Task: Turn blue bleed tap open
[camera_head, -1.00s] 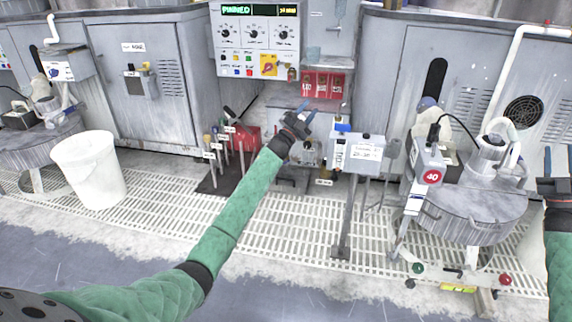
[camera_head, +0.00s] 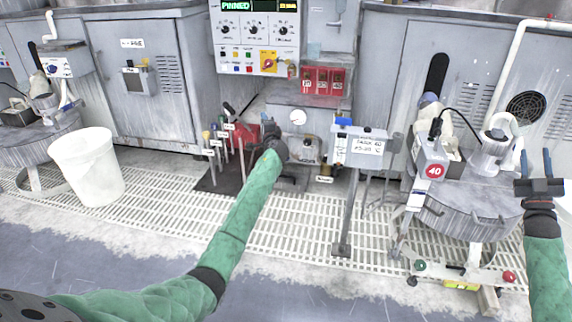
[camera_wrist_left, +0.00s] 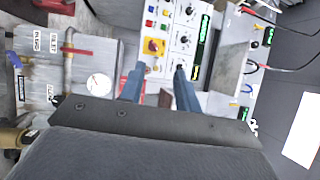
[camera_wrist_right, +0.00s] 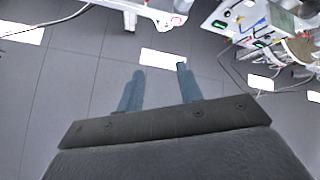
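A small blue handle (camera_wrist_left: 15,59), which may be the bleed tap, shows at the left edge of the left wrist view. It sits beside tags on the grey panel with a red-handled pipe valve (camera_wrist_left: 75,50) and a round gauge (camera_wrist_left: 98,86). My left gripper (camera_wrist_left: 159,88) is open and empty; its fingers are apart from the handle. In the head view the left gripper (camera_head: 272,132) is in front of the panel's left part, its fingers mostly hidden by the wrist; I cannot make out the tap there. My right gripper (camera_head: 535,163) is open and empty at the far right.
A white control panel (camera_head: 230,42) stands above the red boxes (camera_head: 323,80). Handled tools stand on a dark mat (camera_head: 210,183) left of my left wrist. A box on a stand (camera_head: 367,146) is to its right. A white bin (camera_head: 88,168) is far left.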

